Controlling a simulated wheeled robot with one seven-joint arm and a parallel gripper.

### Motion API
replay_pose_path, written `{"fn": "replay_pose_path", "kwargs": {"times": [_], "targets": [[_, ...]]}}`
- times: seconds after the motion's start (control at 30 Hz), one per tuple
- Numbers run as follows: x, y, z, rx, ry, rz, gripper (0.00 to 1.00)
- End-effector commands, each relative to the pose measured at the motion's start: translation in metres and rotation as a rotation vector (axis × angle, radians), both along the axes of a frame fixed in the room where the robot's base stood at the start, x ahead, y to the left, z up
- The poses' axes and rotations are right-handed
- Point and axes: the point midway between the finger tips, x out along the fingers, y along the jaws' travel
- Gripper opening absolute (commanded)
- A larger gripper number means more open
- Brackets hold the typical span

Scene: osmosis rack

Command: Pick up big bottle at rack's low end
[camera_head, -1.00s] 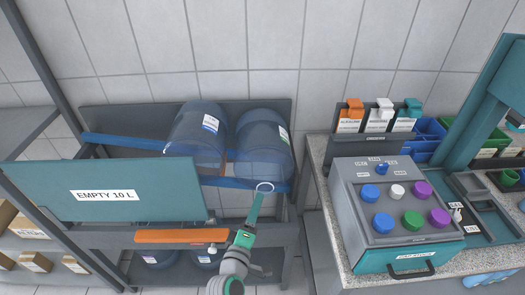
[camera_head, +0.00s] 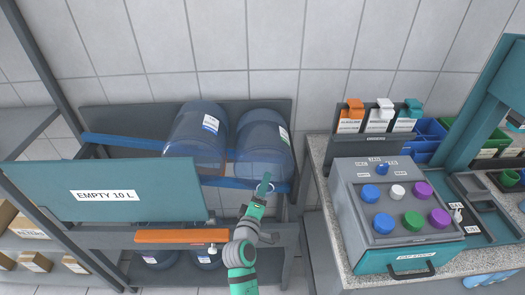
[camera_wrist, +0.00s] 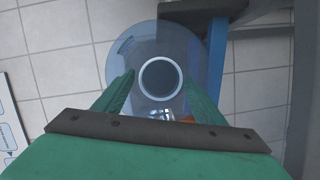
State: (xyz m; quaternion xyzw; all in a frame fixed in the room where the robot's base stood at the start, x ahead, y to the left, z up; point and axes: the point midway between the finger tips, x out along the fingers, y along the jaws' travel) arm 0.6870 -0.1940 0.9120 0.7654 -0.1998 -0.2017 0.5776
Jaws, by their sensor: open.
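Two big clear blue bottles lie on their sides on the upper shelf of the rack (camera_head: 270,103). The right bottle (camera_head: 263,145) has its neck end toward me, and my gripper (camera_head: 265,186) is at that end. In the wrist view the round mouth of this bottle (camera_wrist: 160,79) sits straight ahead, between my two green fingers (camera_wrist: 158,95). The fingers are spread wide with the neck ring between their tips; contact is not visible. The left bottle (camera_head: 197,135) lies beside it, behind the teal panel marked EMPTY 10 L (camera_head: 110,190).
A blue rail (camera_head: 225,182) runs along the shelf front below the bottles. An orange bar (camera_head: 182,236) crosses lower down, with more bottles (camera_head: 158,258) beneath. A counter with a capped-button box (camera_head: 395,205) stands close on the right.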

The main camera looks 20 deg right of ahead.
Motion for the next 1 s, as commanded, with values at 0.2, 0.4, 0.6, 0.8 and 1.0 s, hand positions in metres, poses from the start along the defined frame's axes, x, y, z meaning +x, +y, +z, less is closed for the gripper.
{"fn": "replay_pose_path", "kwargs": {"times": [0.2, 0.4, 0.6, 0.8, 1.0], "targets": [[-0.001, -0.002, 0.000, 0.000, 0.001, -0.003, 0.55], [-0.001, -0.003, -0.001, 0.000, 0.001, -0.004, 0.07], [-0.001, -0.002, 0.001, -0.001, -0.002, -0.004, 0.06], [-0.001, -0.002, 0.012, -0.001, -0.005, -0.004, 0.06], [-0.011, 0.001, 0.045, -0.001, -0.007, -0.001, 0.06]]}}
